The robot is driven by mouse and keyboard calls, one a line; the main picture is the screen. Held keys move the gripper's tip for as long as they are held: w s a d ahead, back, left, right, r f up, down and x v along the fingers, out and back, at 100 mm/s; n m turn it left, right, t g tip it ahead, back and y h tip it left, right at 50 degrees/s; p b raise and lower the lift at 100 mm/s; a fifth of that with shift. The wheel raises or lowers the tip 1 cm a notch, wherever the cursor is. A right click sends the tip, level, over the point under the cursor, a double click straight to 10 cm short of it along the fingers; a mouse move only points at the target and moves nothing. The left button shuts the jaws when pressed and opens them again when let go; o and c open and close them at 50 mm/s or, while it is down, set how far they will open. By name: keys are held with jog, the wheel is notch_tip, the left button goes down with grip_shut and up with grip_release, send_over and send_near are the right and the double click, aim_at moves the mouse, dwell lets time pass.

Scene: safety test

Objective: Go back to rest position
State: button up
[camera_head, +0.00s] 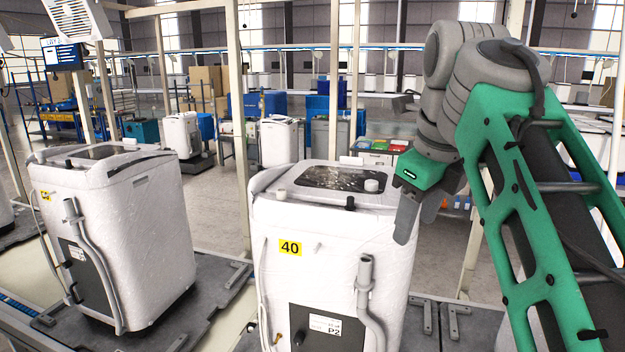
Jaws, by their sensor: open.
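My gripper (407,215) hangs at the end of my grey and green arm on the right side of the picture. Its grey fingers point down, and it is open with nothing seen between the fingers. It appears just right of the top of a white washing machine (270,210) that bears a yellow label marked 40. I cannot tell the exact gap between the gripper and this machine. A dark top panel and small knobs show on the machine's lid.
A second white machine (150,230) stands to the left on a grey pallet. Pale upright posts (240,130) rise behind and between the machines. A blue-screened monitor (62,54) hangs at upper left. Boxes, bins and shelving fill the background. Open floor (215,190) lies behind the machines.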

jog(key=s+f+n+b, duration=0.1)
jog(key=s+f+n, duration=0.2)
jog(key=f+n, duration=0.6)
jog(key=s+f+n+b, duration=0.1)
jog(key=s+f+n, duration=0.2)
jog(key=f+n, duration=0.6)
jog(key=s+f+n+t+b, duration=0.1)
jog(key=s+f+n, duration=0.1)
jog(key=f+n, duration=0.8)
notch_tip(320, 180, down, 6)
jog(key=shift+s+a+f, duration=0.2)
jog(key=shift+s+a, duration=0.05)
jog(key=shift+s, duration=0.15)
jog(key=shift+c, duration=0.4)
